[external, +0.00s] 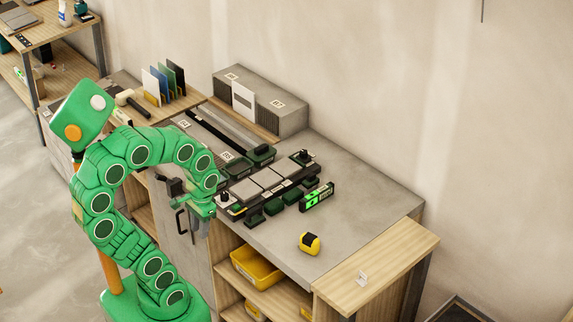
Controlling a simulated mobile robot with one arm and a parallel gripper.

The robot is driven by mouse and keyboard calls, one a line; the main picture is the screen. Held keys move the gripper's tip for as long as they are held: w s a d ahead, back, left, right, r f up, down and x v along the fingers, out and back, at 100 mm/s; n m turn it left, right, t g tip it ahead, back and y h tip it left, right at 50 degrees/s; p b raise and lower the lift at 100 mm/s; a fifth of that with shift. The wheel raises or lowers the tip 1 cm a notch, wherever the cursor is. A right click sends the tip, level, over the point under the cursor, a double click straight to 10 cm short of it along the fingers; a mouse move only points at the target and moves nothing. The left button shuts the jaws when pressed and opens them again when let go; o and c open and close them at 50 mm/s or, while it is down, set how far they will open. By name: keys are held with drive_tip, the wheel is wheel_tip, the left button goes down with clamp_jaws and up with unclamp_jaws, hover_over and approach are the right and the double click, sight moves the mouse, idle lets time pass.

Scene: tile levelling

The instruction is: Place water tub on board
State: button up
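I cannot pick out the water tub with certainty in the external view. A yellow open tub (257,267) sits on the shelf below the worktop, and its contents are not clear. A light wooden board (378,268) lies at the right end of the worktop, with a small pale clip-like piece on it. My gripper (198,222) hangs at the end of my green arm, at the left front edge of the worktop, left of the grey tiles (262,181). Its fingers are too small and partly hidden to show whether they are open or hold anything.
Several dark green blocks (274,207) and a green level (317,196) with a lit display lie around the tiles. A yellow tape measure (309,243) sits to the front right on clear grey worktop. A grey box (286,110) and upright coloured sheets (164,84) stand at the back.

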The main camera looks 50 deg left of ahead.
drive_tip(key=shift+o, duration=0.9)
drive_tip(key=shift+s+d+r, duration=0.2)
drive_tip(key=shift+s+d, duration=0.15)
drive_tip(key=shift+d, duration=0.1)
drive_tip(key=shift+o, duration=1.3)
drive_tip(key=shift+s+d, duration=0.1)
drive_tip(key=o, duration=0.8)
drive_tip(key=w+a+f, duration=0.1)
drive_tip(key=w+a, duration=0.5)
drive_tip(key=w, duration=0.3)
drive_tip(key=w+a, duration=0.6)
drive_tip(key=w, duration=0.4)
drive_tip(key=shift+t, duration=0.8)
drive_tip(key=w+a+f, duration=0.3)
drive_tip(key=a, duration=0.4)
drive_tip(key=w+a+f, duration=0.3)
drive_tip(key=a+f, duration=0.1)
drive_tip(key=a, duration=0.3)
drive_tip(key=w+a+f, duration=0.3)
drive_tip(key=a+f, duration=0.1)
drive_tip(key=a, duration=0.3)
drive_tip(key=shift+w+a+f, duration=0.15)
drive_tip(key=shift+w+a, duration=0.2)
drive_tip(key=shift+a, duration=0.05)
drive_tip(key=shift+w+f, duration=0.2)
drive_tip(key=shift+f, duration=1.1)
drive_tip(key=shift+w+f, duration=0.2)
drive_tip(key=shift+f, duration=1.05)
